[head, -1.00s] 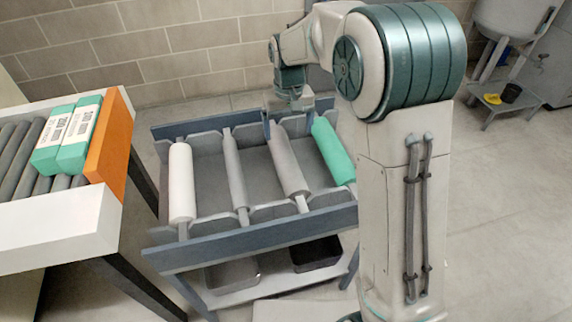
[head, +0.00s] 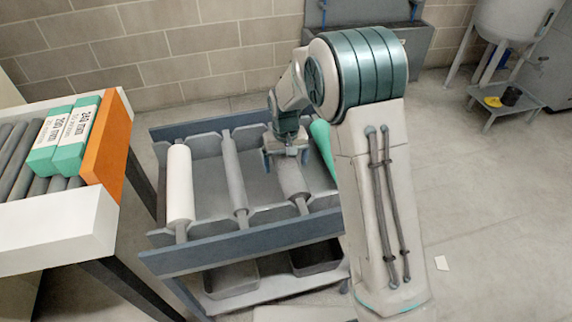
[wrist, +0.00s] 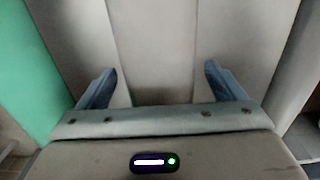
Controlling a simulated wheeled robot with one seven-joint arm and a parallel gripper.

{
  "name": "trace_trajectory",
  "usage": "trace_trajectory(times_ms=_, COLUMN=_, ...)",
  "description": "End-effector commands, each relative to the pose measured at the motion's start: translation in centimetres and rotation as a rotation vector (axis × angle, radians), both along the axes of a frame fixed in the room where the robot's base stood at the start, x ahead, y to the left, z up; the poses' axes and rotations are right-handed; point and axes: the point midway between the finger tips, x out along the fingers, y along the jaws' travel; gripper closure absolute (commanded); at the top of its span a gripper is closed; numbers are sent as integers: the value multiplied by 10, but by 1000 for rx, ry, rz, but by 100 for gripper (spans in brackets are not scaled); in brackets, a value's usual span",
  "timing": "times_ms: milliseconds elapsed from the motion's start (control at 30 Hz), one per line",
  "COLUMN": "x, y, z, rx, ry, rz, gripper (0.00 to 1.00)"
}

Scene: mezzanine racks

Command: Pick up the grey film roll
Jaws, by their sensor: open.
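The grey film roll (head: 292,183) lies in the rack cart, third from the left, with its far part hidden behind my gripper. My gripper (head: 286,163) is over the roll's middle, pointing down, its jaws open. In the wrist view the grey roll (wrist: 152,50) runs between the two blue fingers (wrist: 160,85), one on each side. A gap shows on the right side; I cannot tell whether the left finger touches the roll.
The cart (head: 240,240) also holds a white roll (head: 179,185), a thinner grey roll (head: 234,175) and a green roll (head: 322,142), partly hidden by my arm. A roller conveyor (head: 60,235) with green packages (head: 65,140) stands at left. The floor at right is mostly clear.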

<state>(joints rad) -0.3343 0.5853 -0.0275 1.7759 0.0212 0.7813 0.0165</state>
Motion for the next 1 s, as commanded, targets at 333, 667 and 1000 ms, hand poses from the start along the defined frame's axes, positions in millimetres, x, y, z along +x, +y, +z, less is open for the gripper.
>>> trace_trajectory(times_ms=333, x=0, y=0, z=-6, rx=0, ry=-1, rz=0, gripper=33)
trace_trajectory(times_ms=667, x=1, y=0, z=-3, rx=1, ry=-5, rz=0, gripper=97)
trace_trajectory(times_ms=1000, x=2, y=1, z=19, rx=3, ry=-8, rz=0, gripper=97)
